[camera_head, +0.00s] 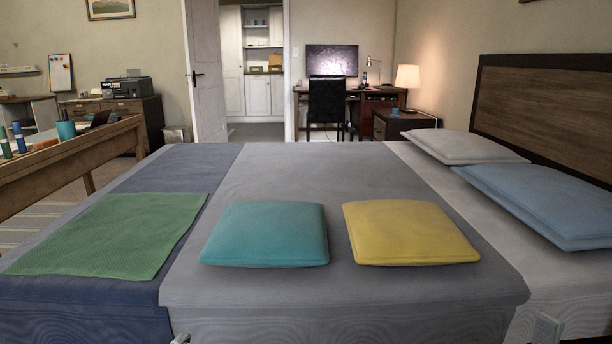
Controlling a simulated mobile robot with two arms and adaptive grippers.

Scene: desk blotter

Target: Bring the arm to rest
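A small grey tip that looks like part of my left gripper (181,338) shows at the bottom edge, in front of the bed. A small pale grey piece that looks like part of my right gripper (546,329) shows at the bottom right edge. Almost all of both grippers and arms is outside the view. I cannot tell whether either is open or shut, or whether either holds anything. Neither visible piece touches the cushions.
A bed (300,170) fills the foreground. On it lie a green mat (115,233), a teal cushion (266,234), a yellow cushion (409,232), a grey pillow (455,146) and a blue pillow (545,203). A wooden table (75,152) stands at the left.

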